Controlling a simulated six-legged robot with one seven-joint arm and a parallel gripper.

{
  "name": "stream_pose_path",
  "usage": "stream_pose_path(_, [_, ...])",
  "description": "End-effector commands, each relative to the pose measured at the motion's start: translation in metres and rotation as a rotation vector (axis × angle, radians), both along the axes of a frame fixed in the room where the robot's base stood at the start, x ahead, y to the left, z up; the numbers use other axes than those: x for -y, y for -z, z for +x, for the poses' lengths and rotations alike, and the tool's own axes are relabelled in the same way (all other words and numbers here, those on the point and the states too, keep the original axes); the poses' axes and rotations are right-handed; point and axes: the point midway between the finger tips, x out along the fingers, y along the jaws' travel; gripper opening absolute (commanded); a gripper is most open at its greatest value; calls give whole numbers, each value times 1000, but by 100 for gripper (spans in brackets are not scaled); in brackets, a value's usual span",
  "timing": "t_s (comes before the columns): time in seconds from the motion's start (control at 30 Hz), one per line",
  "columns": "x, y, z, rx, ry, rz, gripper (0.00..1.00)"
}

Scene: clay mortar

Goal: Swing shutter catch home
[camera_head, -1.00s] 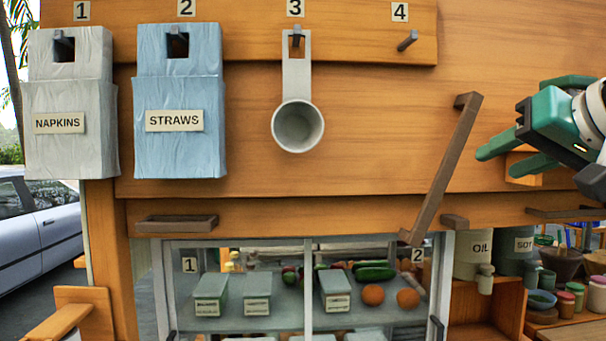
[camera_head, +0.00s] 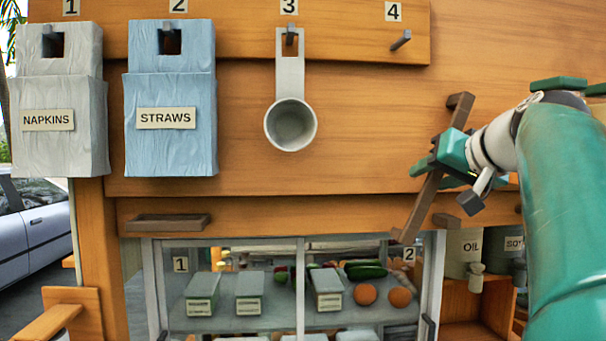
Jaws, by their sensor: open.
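The shutter catch (camera_head: 419,207) is a long dark brown bar on the wooden wall. It is tilted, with its upper end to the right at a dark block and its lower end near the top of the glass window marked 2. My gripper (camera_head: 433,171) is open at the middle of the bar, coming from the right. A green finger shows on the bar's left side, and the gripper's body covers part of the bar. I cannot tell whether the fingers touch it.
A small brown block (camera_head: 446,220) sticks out just right of the bar's lower end. A scoop (camera_head: 290,124), a straws holder (camera_head: 170,120) and a napkins holder (camera_head: 58,125) hang to the left. Peg 4 (camera_head: 401,40) is bare. The wall between scoop and bar is clear.

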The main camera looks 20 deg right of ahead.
Motion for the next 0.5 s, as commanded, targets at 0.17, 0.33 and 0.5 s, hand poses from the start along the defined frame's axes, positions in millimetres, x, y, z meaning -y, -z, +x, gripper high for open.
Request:
stream_pose_path(0.17, [2, 1, 3, 0, 0, 0, 44])
stream_pose_path(0.33, [1, 1, 3, 0, 0, 0, 38])
stream_pose_path(0.5, [1, 1, 3, 0, 0, 0, 4])
